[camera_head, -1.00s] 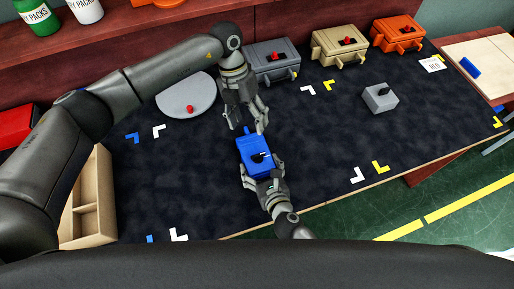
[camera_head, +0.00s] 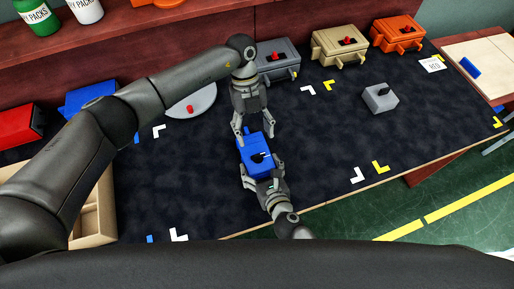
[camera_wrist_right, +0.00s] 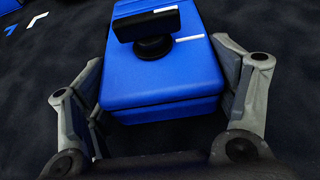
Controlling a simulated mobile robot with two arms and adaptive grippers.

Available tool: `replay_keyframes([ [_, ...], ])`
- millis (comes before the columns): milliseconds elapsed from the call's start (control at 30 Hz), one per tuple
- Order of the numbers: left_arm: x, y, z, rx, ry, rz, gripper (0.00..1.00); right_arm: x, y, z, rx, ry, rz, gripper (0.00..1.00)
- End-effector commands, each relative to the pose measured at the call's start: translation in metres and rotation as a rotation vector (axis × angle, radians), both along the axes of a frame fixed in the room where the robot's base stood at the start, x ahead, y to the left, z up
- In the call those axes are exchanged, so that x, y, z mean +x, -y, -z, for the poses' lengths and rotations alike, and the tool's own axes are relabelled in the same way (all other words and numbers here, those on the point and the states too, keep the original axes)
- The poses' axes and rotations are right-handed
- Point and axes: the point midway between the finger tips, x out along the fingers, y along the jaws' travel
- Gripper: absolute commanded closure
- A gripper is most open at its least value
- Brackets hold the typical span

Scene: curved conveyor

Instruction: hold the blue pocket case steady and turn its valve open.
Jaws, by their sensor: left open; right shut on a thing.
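The blue pocket case (camera_head: 252,147) lies on the dark mat near its front edge. Its valve, a black bar handle on a round black stem (camera_wrist_right: 152,28), sits on the top face beside a short white line. My right gripper (camera_head: 262,178) is shut on the near part of the case, with a finger along each side, as the right wrist view (camera_wrist_right: 160,95) also shows. My left gripper (camera_head: 254,131) is open, its fingers pointing down around the far end of the case. I cannot tell whether they touch it. The case's far end is cut off in the wrist view.
Grey (camera_head: 278,65), tan (camera_head: 338,48) and orange (camera_head: 396,36) cases stand along the back. A small grey box (camera_head: 380,97) sits to the right. A round grey plate (camera_head: 193,104) and a wooden tray (camera_head: 97,227) are to the left.

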Motion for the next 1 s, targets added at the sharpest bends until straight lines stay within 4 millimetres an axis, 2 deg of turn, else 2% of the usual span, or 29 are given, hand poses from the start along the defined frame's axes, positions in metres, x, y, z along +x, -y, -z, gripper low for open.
replay_keyframes([
  [100, -0.01, 0.003, 0.024, 0.0, -0.003, 0.001, 0.38, 0.0, 0.0, 0.0, 0.0, 0.0, 0.0, 0.58],
  [300, -0.021, 0.007, 0.052, 0.0, -0.002, 0.001, 0.38, 0.0, 0.0, 0.0, 0.0, 0.0, 0.0, 0.58],
  [500, -0.025, 0.008, 0.064, -0.001, 0.0, 0.002, 0.38, 0.0, 0.0, 0.0, 0.0, 0.0, 0.0, 0.58],
  [767, -0.025, 0.008, 0.065, 0.0, 0.001, 0.002, 0.38, 0.0, 0.0, 0.0, 0.0, 0.0, 0.0, 0.58],
  [1000, -0.025, 0.008, 0.064, 0.0, 0.001, 0.002, 0.67, 0.0, 0.0, 0.0, 0.0, 0.0, 0.0, 0.58],
])
